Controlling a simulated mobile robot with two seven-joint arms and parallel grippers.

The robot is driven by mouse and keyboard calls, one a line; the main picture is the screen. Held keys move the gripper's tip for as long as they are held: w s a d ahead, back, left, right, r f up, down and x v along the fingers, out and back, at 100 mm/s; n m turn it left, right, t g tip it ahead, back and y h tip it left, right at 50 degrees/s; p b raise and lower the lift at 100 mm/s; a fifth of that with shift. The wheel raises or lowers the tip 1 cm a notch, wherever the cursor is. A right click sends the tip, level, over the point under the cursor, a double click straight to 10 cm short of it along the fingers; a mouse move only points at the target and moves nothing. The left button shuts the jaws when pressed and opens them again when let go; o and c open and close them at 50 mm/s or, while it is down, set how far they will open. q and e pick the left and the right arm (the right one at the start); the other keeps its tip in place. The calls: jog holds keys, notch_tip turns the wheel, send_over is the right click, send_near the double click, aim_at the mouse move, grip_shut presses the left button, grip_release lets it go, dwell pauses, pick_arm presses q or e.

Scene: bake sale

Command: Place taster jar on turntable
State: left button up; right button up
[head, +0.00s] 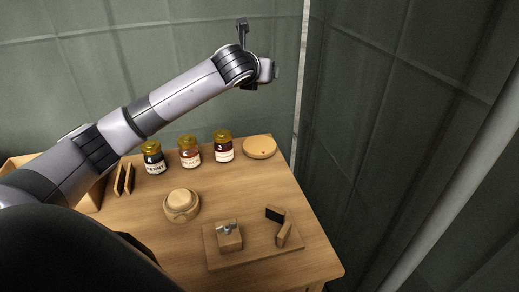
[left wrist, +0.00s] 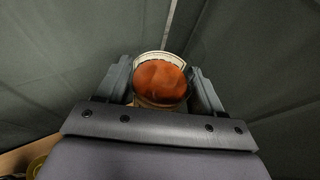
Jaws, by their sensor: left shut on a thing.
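The taster jar (left wrist: 160,82) shows in the left wrist view, with an orange-red round face and a pale label or rim along its far side. It sits between the two fingers of my left gripper (left wrist: 163,85), which is shut on it. In the head view my left arm reaches over the table and the wrist is raised above its back right; the fingers and held jar cannot be made out there. A flat round wooden disc (head: 259,147), seemingly the turntable, lies at the table's back right, below the wrist and apart from it. My right gripper is not in view.
Several jars with gold lids, such as this one (head: 189,153), stand in a row left of the disc. A round wooden piece (head: 181,207) sits mid-table. A board (head: 216,259) with small blocks is at the front. Green walls close off the back and right.

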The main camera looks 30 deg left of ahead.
pick_arm(q)
jog(key=b, duration=0.3)
send_over(259, 146)
jog(key=f, duration=1.5)
jog(key=shift+w+a+f, duration=0.1)
jog(key=shift+w+f, duration=0.05)
jog(key=shift+w, duration=0.2)
jog(key=shift+f+b, duration=0.7)
jog(key=shift+f, duration=1.5)
jog(key=shift+f, duration=0.15)
jog(key=o, duration=1.2)
jog(key=shift+s+r, duration=0.25)
jog(key=shift+s, duration=0.1)
jog(key=p+v, duration=0.2)
jog(key=v, duration=0.8)
jog(key=shift+s+d+r, duration=0.25)
jog(key=shift+s, duration=0.35)
